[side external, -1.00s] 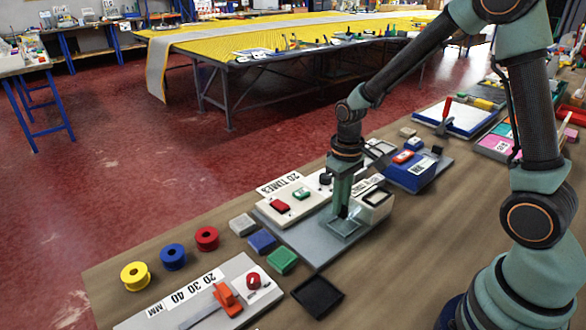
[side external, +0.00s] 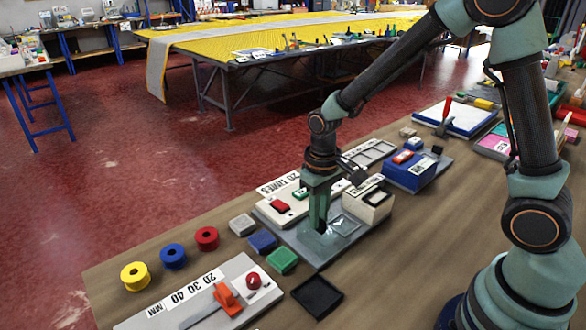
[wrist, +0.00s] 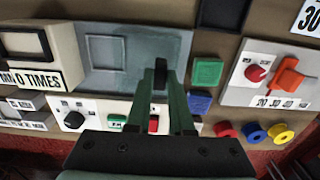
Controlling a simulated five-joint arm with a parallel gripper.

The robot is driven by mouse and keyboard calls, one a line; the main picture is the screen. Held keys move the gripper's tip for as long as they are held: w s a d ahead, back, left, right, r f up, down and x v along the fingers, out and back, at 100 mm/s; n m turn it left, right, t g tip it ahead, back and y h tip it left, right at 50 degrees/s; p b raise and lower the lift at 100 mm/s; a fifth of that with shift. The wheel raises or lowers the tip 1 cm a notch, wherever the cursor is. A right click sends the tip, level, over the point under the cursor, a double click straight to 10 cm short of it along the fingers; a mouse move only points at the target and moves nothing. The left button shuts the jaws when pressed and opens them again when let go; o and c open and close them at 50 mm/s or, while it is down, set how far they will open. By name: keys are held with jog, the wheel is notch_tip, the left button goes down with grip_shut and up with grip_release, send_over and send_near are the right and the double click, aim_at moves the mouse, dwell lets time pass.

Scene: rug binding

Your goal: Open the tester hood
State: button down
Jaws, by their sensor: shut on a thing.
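The tester (side external: 292,236) is a grey base on the wooden bench, with a white control strip and a beige display box (side external: 368,203). Its see-through hood (side external: 308,240) is hard to make out over the grey plate; it looks low, and I cannot tell its exact angle. My gripper (side external: 318,228) points down at the hood's left part, with its fingertips close to the plate. In the wrist view, my gripper (wrist: 160,78) is shut on a small black handle (wrist: 160,68) at the plate's edge. A square panel (wrist: 105,51) lies beside it.
A red button (side external: 280,206) sits on the control strip. Green (side external: 282,260) and blue (side external: 262,241) blocks lie close to the tester's left side, with a black tray (side external: 317,296) in front. A blue device (side external: 410,174) stands to the right. Coloured spools (side external: 173,256) stand left.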

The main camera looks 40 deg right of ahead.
jog(key=shift+a, duration=0.1)
jog(key=c, duration=0.8)
grip_release()
jog(key=shift+r, duration=0.15)
notch_tip(320, 180, up, 12)
jog(key=s+d+r+t, duration=0.4)
jog(key=s+r+t, duration=0.1)
jog(key=s, duration=0.3)
jog(key=shift+s+d+r+t, duration=0.25)
jog(key=shift+d+t, duration=0.05)
jog(key=shift+d, duration=0.1)
